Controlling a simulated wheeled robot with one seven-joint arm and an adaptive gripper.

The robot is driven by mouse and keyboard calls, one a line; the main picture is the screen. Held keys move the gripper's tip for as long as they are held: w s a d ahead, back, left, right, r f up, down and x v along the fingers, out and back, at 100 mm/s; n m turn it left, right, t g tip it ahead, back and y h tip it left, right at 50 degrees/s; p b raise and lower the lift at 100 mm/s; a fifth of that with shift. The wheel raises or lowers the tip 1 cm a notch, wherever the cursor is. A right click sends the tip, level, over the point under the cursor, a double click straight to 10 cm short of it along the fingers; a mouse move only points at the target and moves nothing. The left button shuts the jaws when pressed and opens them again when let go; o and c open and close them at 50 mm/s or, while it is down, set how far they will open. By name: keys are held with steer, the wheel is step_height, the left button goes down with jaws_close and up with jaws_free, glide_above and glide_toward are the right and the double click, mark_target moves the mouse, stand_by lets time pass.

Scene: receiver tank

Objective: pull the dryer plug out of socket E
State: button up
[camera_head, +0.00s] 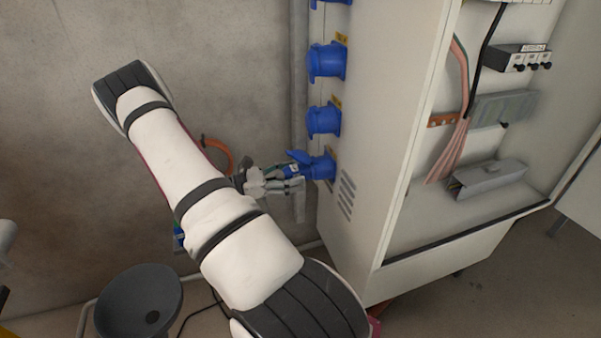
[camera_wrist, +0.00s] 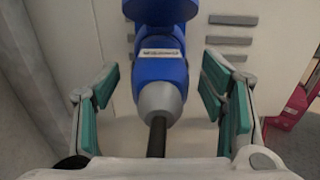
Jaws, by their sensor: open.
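The dryer plug (camera_wrist: 160,72) is blue with a pale label, a grey collar and a black cable; it sits in a blue socket (camera_wrist: 160,9) at the top of the wrist view. In the head view this is the lowest visible socket (camera_head: 322,167) on the cabinet side, its letter too small to read. My gripper (camera_wrist: 159,82) is open, with green-padded fingers left and right of the plug and a gap on each side. In the head view my gripper (camera_head: 284,181) is at the socket and partly covers the plug (camera_head: 293,170).
More blue sockets (camera_head: 323,120) stand above on the white cabinet (camera_head: 384,150), which is open at the right and shows wiring. A vertical grey pipe (camera_head: 299,80) runs beside them on the wall. A dark round bowl-like object (camera_head: 140,296) is at lower left.

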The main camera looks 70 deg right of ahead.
mark_target(280, 177)
steer(key=shift+x, duration=1.5)
steer(key=shift+p, duration=0.3)
jaws_close()
steer(key=shift+b+v, duration=0.4)
steer(key=shift+v, duration=2.65)
steer(key=c, duration=1)
jaws_free()
steer(key=c, duration=0.3)
